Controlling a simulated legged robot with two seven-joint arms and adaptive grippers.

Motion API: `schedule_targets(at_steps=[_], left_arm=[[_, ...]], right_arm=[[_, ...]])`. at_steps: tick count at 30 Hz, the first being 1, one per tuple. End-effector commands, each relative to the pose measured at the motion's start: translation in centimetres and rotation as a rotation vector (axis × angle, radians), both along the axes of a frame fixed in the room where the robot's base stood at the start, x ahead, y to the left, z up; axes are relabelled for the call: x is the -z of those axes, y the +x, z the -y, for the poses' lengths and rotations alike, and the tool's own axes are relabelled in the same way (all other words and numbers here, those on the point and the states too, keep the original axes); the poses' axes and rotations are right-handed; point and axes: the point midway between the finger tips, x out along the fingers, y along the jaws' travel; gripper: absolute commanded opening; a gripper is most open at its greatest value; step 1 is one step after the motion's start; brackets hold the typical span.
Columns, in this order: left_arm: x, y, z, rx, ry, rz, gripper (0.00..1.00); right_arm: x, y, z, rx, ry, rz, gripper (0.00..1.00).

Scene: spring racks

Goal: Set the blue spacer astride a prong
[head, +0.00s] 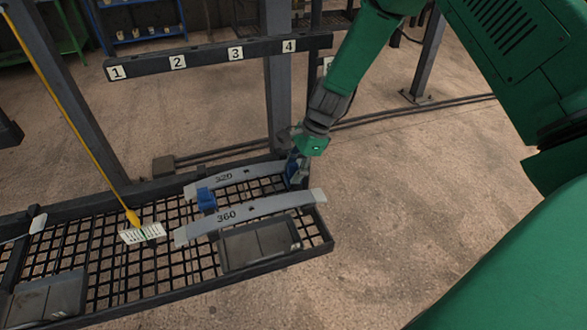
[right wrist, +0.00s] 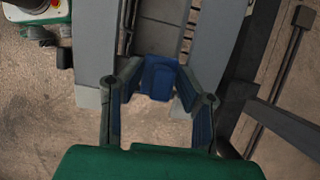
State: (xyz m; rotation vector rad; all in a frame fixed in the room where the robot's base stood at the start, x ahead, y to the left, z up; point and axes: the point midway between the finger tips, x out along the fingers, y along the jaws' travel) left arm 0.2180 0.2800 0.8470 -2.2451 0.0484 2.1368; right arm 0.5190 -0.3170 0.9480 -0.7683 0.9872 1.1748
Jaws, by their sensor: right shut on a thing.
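My right gripper (head: 297,174) is at the right end of the mesh tray, by the end of the leaf spring marked 320 (head: 240,174). In the right wrist view its two fingers (right wrist: 158,82) are closed on a blue spacer (right wrist: 158,72). In the head view the fingers mostly hide this spacer. A second blue block (head: 206,198) stands at the left between spring 320 and the spring marked 360 (head: 250,210). I cannot clearly make out a prong in either view. My left gripper is not in view.
The mesh tray (head: 75,262) has a raised dark rim. Grey plates (head: 260,245) lie in front of spring 360. A bar numbered 1 to 4 (head: 205,55) crosses above on a dark post (head: 278,100). A yellow rod (head: 75,115) slants at the left. The floor to the right is clear.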

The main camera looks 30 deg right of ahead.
Motion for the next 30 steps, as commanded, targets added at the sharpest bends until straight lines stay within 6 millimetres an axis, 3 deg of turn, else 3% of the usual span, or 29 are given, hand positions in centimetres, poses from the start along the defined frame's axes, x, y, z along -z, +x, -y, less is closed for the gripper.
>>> schedule_targets(at_steps=[7,8,9,10,20,30], left_arm=[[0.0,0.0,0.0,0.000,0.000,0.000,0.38],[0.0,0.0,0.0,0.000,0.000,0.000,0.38],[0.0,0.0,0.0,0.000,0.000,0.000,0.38],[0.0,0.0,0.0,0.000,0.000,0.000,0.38],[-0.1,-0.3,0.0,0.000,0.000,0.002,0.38],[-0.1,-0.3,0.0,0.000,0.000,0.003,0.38]], right_arm=[[0.0,0.0,-0.1,-0.001,-0.001,0.001,0.12],[0.0,0.0,-0.1,-0.001,-0.001,0.001,0.36],[0.0,0.0,-0.1,-0.001,-0.001,0.001,0.51],[0.0,0.0,-0.1,-0.001,-0.001,0.001,0.54],[-0.2,0.0,0.1,0.000,-0.001,0.002,0.54],[-4.9,-0.3,2.0,0.001,-0.002,0.004,0.54]])
